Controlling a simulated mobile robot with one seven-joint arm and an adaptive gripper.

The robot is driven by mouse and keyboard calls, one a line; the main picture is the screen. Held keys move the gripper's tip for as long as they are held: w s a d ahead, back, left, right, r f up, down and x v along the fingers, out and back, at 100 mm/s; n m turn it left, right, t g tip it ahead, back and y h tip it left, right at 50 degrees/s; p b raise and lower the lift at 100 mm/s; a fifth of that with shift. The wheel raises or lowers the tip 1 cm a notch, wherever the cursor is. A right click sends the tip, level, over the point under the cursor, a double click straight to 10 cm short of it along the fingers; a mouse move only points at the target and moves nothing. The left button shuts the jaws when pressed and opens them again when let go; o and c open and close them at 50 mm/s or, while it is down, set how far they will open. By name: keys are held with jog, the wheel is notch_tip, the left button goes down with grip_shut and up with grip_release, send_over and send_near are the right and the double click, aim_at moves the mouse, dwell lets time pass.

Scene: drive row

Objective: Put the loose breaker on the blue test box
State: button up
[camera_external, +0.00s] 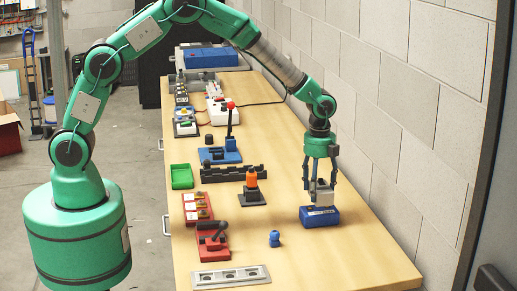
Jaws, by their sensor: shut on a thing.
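My gripper (321,179) points down over the right side of the bench. It is shut on a light grey breaker (321,194). The blue test box (320,217) sits directly below, near the right edge of the bench. The breaker's lower end is at the top of the box and appears to touch it, though I cannot tell whether its weight rests there. The breaker looks upright between the fingers.
A small blue knob-like piece (274,238) stands left of the test box. An orange-topped post (252,186), a red fixture (212,240), a green tray (181,176) and a grey plate (230,277) lie further left. A block wall (400,115) runs along the right.

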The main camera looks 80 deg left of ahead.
aim_at(318, 179)
jog(key=shift+f+b, duration=0.3)
jog(key=shift+f, duration=1.4)
jog(key=shift+f, duration=0.15)
jog(key=o, duration=1.4)
jog(key=shift+o, duration=0.2)
notch_tip(318, 179, up, 12)
jog(key=shift+r+p, duration=0.1)
jog(key=shift+p, duration=0.65)
